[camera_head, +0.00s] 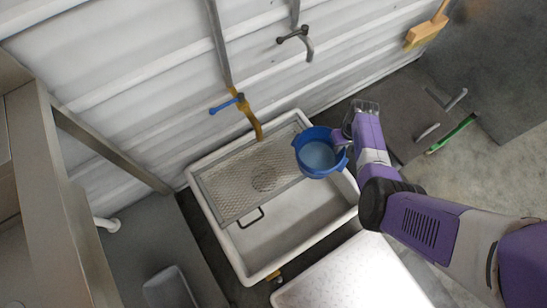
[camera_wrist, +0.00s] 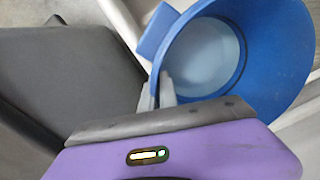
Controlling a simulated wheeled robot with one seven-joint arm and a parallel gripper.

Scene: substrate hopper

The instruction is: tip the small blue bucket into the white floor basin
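The small blue bucket (camera_head: 317,154) is held by my gripper (camera_head: 343,143) above the right part of the white floor basin (camera_head: 235,264). In the head view I look down into its open mouth, and its inside looks pale blue-grey. In the wrist view, the fingers of my gripper (camera_wrist: 160,92) are closed on the near left rim of the bucket (camera_wrist: 296,60), next to a blue tab. The bucket looks roughly upright, perhaps slightly tilted. I cannot tell whether it holds anything. The basin has a metal mesh grate (camera_head: 230,182) over its back left part, and its front is open.
A blue-handled tap (camera_head: 228,104) with a yellowish spout hangs over the grate. A second tap (camera_head: 294,37) is on the wall. A white speckled surface (camera_head: 350,280) lies in front of the basin. A metal frame (camera_head: 50,200) stands at left, and a dark panel (camera_head: 405,115) at right.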

